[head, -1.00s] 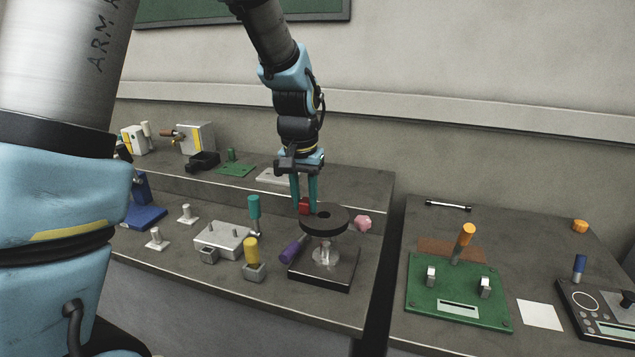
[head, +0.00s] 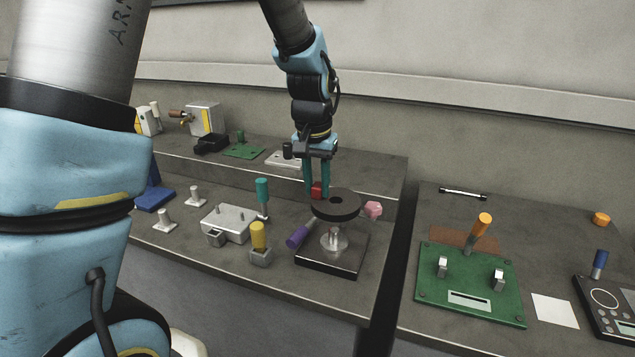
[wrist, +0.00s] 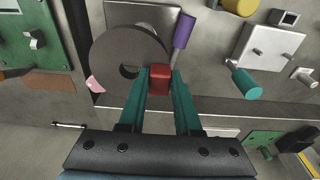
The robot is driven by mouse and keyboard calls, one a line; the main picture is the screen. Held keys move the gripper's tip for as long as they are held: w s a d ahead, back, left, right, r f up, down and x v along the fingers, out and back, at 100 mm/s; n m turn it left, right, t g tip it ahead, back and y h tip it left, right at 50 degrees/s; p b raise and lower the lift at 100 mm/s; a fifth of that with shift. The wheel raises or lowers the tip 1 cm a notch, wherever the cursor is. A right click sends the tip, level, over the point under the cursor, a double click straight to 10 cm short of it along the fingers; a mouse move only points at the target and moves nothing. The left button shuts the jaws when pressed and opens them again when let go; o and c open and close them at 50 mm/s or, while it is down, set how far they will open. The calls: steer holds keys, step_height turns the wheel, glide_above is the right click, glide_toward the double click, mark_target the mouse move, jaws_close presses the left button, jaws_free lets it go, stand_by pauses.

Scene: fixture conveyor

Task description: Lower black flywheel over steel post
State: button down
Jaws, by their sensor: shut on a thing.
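The black flywheel (head: 349,208) is a thick disc with a central hole, held roughly level above the steel post (head: 335,238). The post stands on a dark square base (head: 318,260). A gap shows between disc and base; the disc hides the post's top. My gripper (head: 317,189) points down with teal fingers shut on the red block (head: 317,191) at the flywheel's rim. In the wrist view, my gripper (wrist: 159,80) grips the red block (wrist: 159,78), with the flywheel (wrist: 108,55) beyond it. I cannot tell whether hole and post line up exactly.
A purple-handled item (head: 298,236) lies left of the base, and a pink knob (head: 373,209) is right of the flywheel. A yellow-handled piece (head: 259,240) and a grey fixture block (head: 228,222) stand further left. A green board (head: 455,290) occupies the right table.

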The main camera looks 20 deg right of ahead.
mark_target(317, 199)
steer(key=shift+f+b, duration=1.65)
steer(key=shift+f, duration=1.15)
